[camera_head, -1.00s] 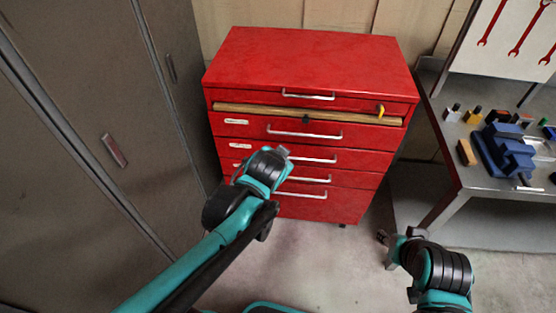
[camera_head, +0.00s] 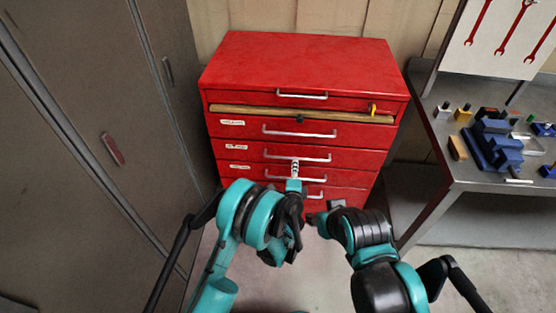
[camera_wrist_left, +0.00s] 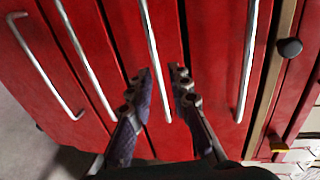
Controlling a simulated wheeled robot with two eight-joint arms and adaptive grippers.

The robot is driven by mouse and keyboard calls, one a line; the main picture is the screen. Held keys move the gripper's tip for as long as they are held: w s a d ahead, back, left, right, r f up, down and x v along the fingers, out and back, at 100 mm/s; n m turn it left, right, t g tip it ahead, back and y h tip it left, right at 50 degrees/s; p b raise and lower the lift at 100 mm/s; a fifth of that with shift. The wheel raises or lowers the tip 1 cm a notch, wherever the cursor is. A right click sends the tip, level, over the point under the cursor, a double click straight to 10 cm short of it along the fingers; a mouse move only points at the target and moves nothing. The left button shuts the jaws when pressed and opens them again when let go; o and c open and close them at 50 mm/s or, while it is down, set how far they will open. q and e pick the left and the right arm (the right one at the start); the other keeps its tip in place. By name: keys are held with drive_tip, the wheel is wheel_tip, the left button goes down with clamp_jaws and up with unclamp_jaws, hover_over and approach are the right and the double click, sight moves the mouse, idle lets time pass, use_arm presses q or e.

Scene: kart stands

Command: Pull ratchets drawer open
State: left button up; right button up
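A red drawer cabinet (camera_head: 300,70) stands ahead, its drawers looking shut. The drawers have silver handles and small labels, too small to read. My left gripper (camera_head: 294,170) is in front of the middle drawers, near the second handle (camera_head: 312,158) below the wooden strip. In the left wrist view, the left gripper (camera_wrist_left: 161,78) is open, with its fingers on either side of this handle (camera_wrist_left: 154,45). I cannot tell whether they touch it. My right gripper (camera_head: 322,212) is low in front of the cabinet's lower right; its finger opening is unclear. My arms hide part of the lower drawers.
A wooden strip (camera_head: 270,112) crosses the cabinet below the top drawer. Grey lockers (camera_head: 90,120) stand close on the left. A metal workbench (camera_head: 450,185) with a blue vise (camera_head: 492,145) stands at the right. Bare floor shows in front.

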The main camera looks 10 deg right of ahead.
sight(296, 158)
use_arm(q)
drive_tip(key=x, duration=0.7)
drive_tip(key=shift+w+d+f, duration=0.2)
drive_tip(key=shift+w+f, duration=0.05)
drive_tip(key=shift+f, duration=0.2)
clamp_jaws()
